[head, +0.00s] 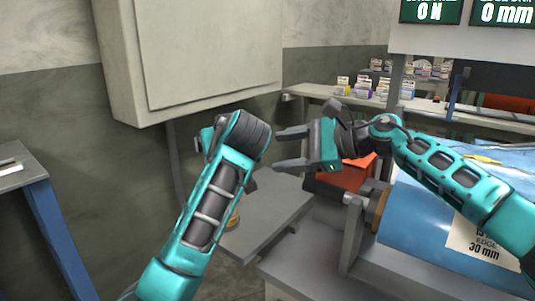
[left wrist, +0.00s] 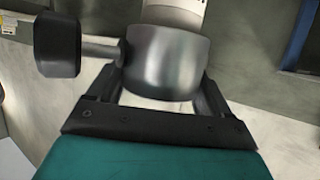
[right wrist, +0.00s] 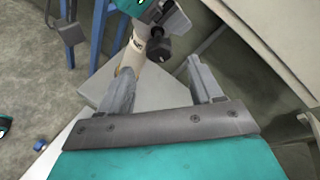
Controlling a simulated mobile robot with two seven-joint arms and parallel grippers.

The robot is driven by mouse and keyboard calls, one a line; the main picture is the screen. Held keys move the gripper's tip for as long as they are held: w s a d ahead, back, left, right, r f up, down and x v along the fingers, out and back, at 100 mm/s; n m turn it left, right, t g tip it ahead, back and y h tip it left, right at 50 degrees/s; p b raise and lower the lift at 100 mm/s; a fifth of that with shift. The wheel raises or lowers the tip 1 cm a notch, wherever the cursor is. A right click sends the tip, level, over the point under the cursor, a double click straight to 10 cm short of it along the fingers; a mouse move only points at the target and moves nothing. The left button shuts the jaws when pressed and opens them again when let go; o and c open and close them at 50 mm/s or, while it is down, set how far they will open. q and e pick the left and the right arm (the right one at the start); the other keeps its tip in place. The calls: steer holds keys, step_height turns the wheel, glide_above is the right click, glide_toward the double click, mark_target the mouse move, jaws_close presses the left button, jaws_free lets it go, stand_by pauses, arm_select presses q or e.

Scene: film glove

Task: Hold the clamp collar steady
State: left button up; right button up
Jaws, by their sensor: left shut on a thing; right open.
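The clamp collar (left wrist: 168,62) is a smooth grey metal ring with a black knob (left wrist: 57,44) on a short stem at its left. In the left wrist view my left gripper (left wrist: 163,88) is shut on it, a finger on each side. In the right wrist view the black knob (right wrist: 158,46) shows beside a pale tube (right wrist: 131,60), below my teal left gripper. In the head view my left wrist hides the collar. My right gripper (head: 279,149) is open and empty, right of my left wrist, fingers pointing left.
A grey bench plate (head: 268,222) lies below the grippers. A large pale cabinet (head: 205,50) hangs on the wall behind. A blue film roll (head: 420,230) fills the right front, with an orange box (head: 357,165) behind. A blue-legged table (head: 45,215) stands at left.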

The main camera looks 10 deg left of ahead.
steer(key=x, duration=0.4)
steer(key=shift+w+a+f, duration=0.1)
steer(key=shift+a+f, duration=0.05)
steer(key=shift+a, duration=0.2)
steer(key=c, duration=1.1)
steer(key=shift+o, duration=0.2)
steer(key=shift+m+g+h, duration=0.3)
steer(key=shift+m+g, duration=0.9)
steer(key=shift+m, duration=0.5)
steer(key=o, duration=1.1)
steer(key=shift+c, duration=0.2)
steer(key=shift+d, duration=0.1)
